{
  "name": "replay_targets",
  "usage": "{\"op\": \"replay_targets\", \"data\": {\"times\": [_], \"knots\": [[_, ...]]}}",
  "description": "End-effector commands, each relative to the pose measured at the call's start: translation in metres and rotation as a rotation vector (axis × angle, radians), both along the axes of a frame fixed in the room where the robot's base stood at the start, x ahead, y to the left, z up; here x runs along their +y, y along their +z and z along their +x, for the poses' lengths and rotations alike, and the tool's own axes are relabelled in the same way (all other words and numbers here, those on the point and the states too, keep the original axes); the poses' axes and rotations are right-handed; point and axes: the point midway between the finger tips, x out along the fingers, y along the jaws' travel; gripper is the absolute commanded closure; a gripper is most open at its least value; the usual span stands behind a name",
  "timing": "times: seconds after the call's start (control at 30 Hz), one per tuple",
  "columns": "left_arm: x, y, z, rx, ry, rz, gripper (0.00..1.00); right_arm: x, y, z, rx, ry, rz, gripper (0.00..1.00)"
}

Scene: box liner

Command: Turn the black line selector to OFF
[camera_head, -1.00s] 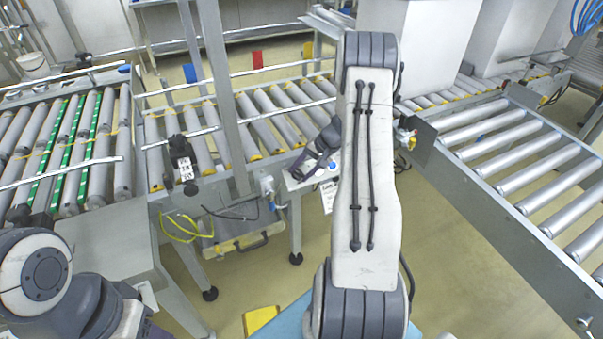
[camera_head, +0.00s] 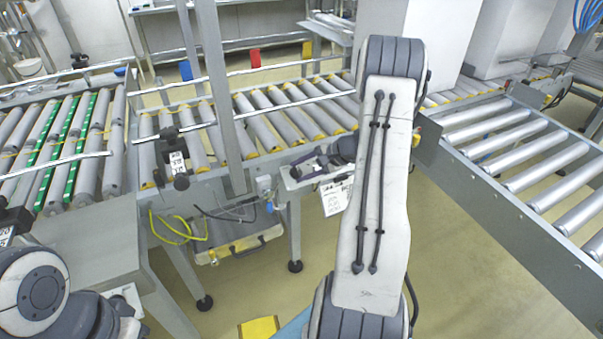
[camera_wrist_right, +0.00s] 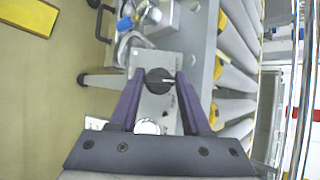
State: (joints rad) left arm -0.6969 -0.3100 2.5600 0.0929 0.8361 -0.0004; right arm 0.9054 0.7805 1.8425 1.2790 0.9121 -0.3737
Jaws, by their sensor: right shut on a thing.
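The black line selector (camera_wrist_right: 158,81) is a round black knob with a pale mark across it, on a grey panel (camera_wrist_right: 165,48) in the right wrist view. My right gripper (camera_wrist_right: 159,80) has its two purple fingers on either side of the knob, shut on it. The panel's lettering is too small to read. In the head view, my right gripper (camera_head: 299,168) is at the small control box by the conveyor frame, and its fingers hide the knob. My left arm's joints show at the lower left, but its gripper is out of view.
A white tag (camera_head: 335,197) hangs below the box. Roller conveyors (camera_head: 262,122) run behind; open floor lies in front.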

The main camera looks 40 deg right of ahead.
Motion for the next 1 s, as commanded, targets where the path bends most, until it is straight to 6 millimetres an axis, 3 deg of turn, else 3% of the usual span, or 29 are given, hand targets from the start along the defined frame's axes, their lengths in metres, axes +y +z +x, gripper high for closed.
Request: {"op": "replay_targets", "data": {"times": [0.5, 0.53, 0.6, 0.87, 1.0], "knots": [[0.000, -0.002, 0.000, 0.000, 0.000, 0.000, 0.50, 0.000, 0.000, -0.001, -0.003, -0.016, 0.015, 1.00], [0.000, -0.002, 0.000, 0.000, 0.000, 0.000, 0.50, 0.000, 0.000, -0.001, -0.003, -0.016, 0.015, 0.45], [0.000, -0.002, 0.000, 0.000, 0.000, 0.000, 0.50, 0.000, 0.000, -0.001, -0.003, -0.016, 0.014, 0.22], [0.000, 0.000, 0.000, 0.000, 0.000, 0.000, 0.50, 0.000, 0.001, 0.000, -0.002, -0.010, 0.009, 0.22], [0.000, 0.011, 0.000, 0.000, 0.000, 0.000, 0.50, 0.000, 0.005, 0.001, 0.009, 0.046, -0.039, 0.22]]}}
